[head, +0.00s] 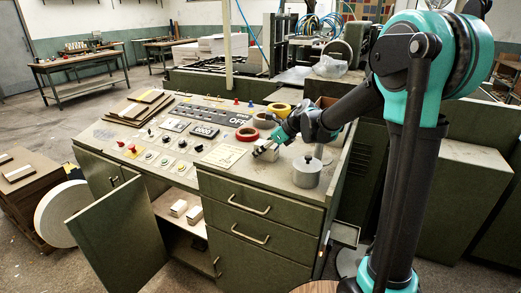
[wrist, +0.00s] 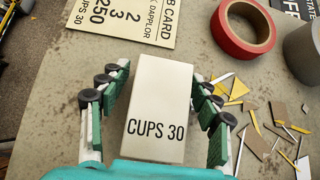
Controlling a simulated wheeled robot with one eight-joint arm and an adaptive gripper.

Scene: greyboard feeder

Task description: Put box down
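A small white box (wrist: 160,90) marked "CUPS 30" fills the space between my gripper's fingers in the wrist view. My gripper (wrist: 160,72) has its two green-padded fingertips against the box's left and right sides. The lower finger pads stand off from it. In the head view my gripper (head: 266,152) is low over the console top (head: 232,172), near its right part. The box is small and partly hidden there. I cannot tell whether its underside touches the surface.
A job card (wrist: 125,18), a red tape roll (wrist: 243,28), a grey cylinder (wrist: 303,52) and scattered scraps (wrist: 265,125) lie around the box. A metal weight (head: 306,172) stands to the right. Two white boxes (head: 186,211) sit in the open cabinet below. The cabinet door (head: 118,238) juts out.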

